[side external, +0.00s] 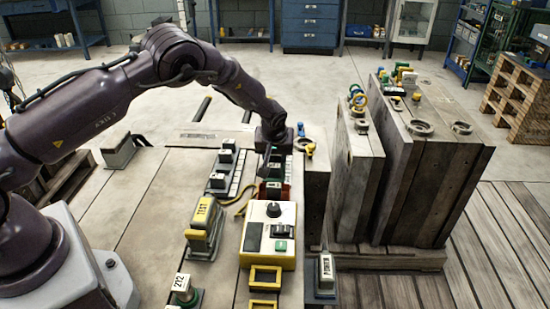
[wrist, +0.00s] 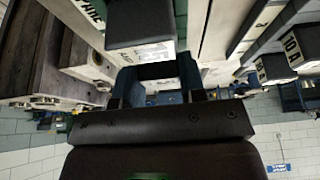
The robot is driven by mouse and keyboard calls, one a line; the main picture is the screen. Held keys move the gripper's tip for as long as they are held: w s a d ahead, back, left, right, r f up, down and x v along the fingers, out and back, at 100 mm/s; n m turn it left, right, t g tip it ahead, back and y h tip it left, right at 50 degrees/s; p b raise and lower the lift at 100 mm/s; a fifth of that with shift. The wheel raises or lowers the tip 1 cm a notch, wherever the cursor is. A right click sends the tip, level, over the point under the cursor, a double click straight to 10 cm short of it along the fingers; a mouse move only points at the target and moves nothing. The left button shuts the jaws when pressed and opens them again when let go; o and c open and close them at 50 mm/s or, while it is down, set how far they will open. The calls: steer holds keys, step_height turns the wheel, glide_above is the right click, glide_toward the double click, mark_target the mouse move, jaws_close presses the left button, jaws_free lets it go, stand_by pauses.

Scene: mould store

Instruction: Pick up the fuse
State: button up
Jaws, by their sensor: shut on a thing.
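My gripper (side external: 268,165) points down at the far end of the bench, just beyond the yellow-edged test box. It also shows in the wrist view (wrist: 158,85), where its two fingers are shut on the fuse (wrist: 140,22), a dark block with a white label that seems to begin with 15. In the side view the fuse is mostly hidden by the fingers. A small red holder (side external: 284,190) is just below the gripper. I cannot tell whether the fuse is clear of it.
The test box (side external: 255,236) with a knob stands in front of the gripper. A yellow TEST block (side external: 203,222) and a row of dark blocks (side external: 225,158) stand to the left. Tall grey slabs (side external: 358,170) rise close on the right. A POWER block (side external: 326,272) is at front right.

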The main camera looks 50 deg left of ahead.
steer(key=shift+r, duration=0.1)
steer(key=shift+r, duration=0.2)
step_height(320, 180, up, 2)
steer(key=shift+r, duration=0.15)
steer(key=s+d+r, duration=0.2)
steer(key=s+r, duration=0.8)
steer(key=s, duration=0.3)
glide_above(224, 170)
steer(key=shift+s+d+f, duration=0.1)
steer(key=shift+s+f, duration=0.05)
steer(key=shift+f, duration=1.65)
steer(key=shift+s+d+f, duration=0.15)
steer(key=shift+f, duration=1.7)
steer(key=shift+s+d+f, duration=0.1)
steer(key=shift+s+f, duration=0.05)
steer(key=shift+f, duration=1.65)
steer(key=shift+f, duration=0.95)
